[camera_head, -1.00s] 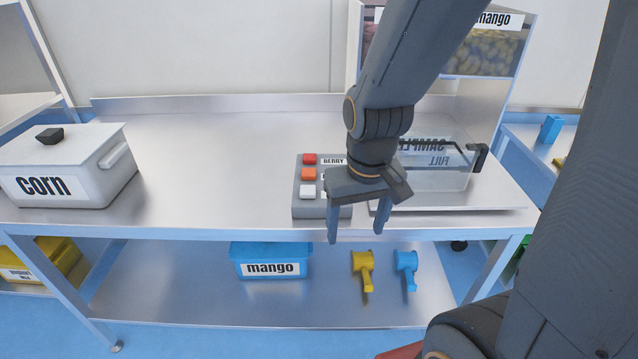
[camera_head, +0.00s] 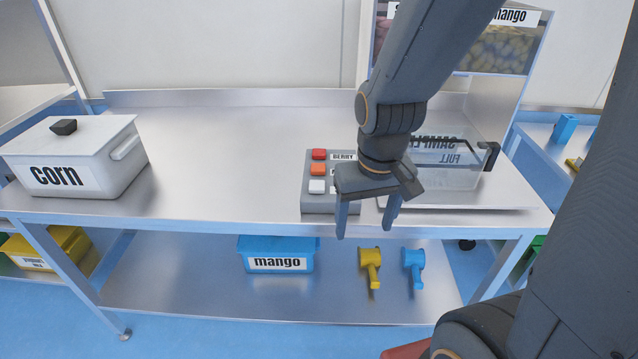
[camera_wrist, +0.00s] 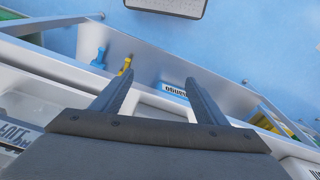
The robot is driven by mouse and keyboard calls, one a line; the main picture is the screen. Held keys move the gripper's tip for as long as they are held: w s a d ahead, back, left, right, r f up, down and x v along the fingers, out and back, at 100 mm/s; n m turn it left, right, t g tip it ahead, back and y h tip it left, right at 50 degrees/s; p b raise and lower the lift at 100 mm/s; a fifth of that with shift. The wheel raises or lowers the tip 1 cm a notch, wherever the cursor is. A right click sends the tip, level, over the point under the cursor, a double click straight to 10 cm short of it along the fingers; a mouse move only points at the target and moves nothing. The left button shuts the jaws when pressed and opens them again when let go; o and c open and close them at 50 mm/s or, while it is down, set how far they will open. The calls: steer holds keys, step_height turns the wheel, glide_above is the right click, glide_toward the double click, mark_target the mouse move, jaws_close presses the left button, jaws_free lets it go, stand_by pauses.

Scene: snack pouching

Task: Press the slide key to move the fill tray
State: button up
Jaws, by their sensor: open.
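A grey key panel (camera_head: 318,201) stands near the front edge of the steel table. It has a red key (camera_head: 318,154), an orange key (camera_head: 318,170) and a white key (camera_head: 317,186) in a column. The top label reads "BERRY"; my gripper hides the lower labels, so I cannot tell which key is the slide key. A clear tray (camera_head: 462,178) with mirrored "SAMPLE FULL" lettering and a dark handle sits right of the panel, partly behind my arm. My gripper (camera_head: 366,230) is open and empty, pointing down in front of the panel's right side. The wrist view shows both fingers (camera_wrist: 157,76) apart.
A white corn box (camera_head: 110,176) stands on the table's left; the table middle is clear. A dispenser labelled mango (camera_head: 500,50) rises behind the tray. A blue mango bin (camera_head: 277,255), a yellow scoop (camera_head: 371,262) and a blue scoop (camera_head: 414,262) are on the lower shelf.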

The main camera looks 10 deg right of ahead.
jaws_close()
stand_by(0.3)
stand_by(1.5)
